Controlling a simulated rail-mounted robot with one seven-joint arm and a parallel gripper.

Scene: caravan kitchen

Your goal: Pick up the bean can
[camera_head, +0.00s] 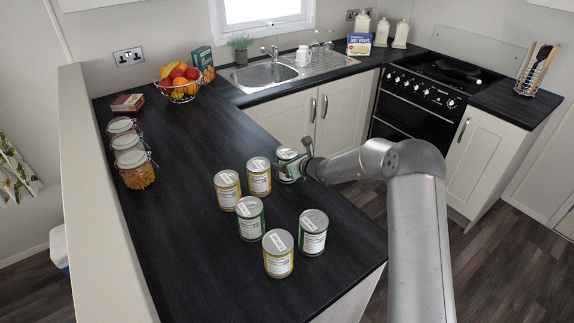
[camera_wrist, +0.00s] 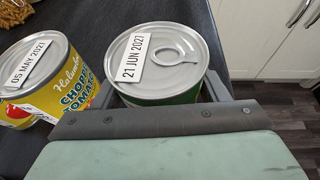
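A can with a green label (camera_head: 284,155) stands upright near the counter edge. In the wrist view its lid (camera_wrist: 165,60) shows a pull ring and a "21 JUN 2027" tag; its product name is hidden. My gripper (camera_head: 297,168) is at this can, with one finger on each side of it in the wrist view (camera_wrist: 160,97). I cannot tell whether the fingers press on it. A yellow can (camera_head: 259,177) labelled chopped tomatoes (camera_wrist: 70,92) stands just left. Other green cans (camera_head: 250,218) (camera_head: 313,232) and yellow cans (camera_head: 227,190) (camera_head: 278,254) stand nearer; their names are unreadable.
Lidded jars (camera_head: 133,165) and a small box (camera_head: 127,103) stand along the left. A fruit basket (camera_head: 180,83) and carton (camera_head: 204,64) are at the back, beside the sink (camera_head: 265,72). The counter between jars and cans is clear.

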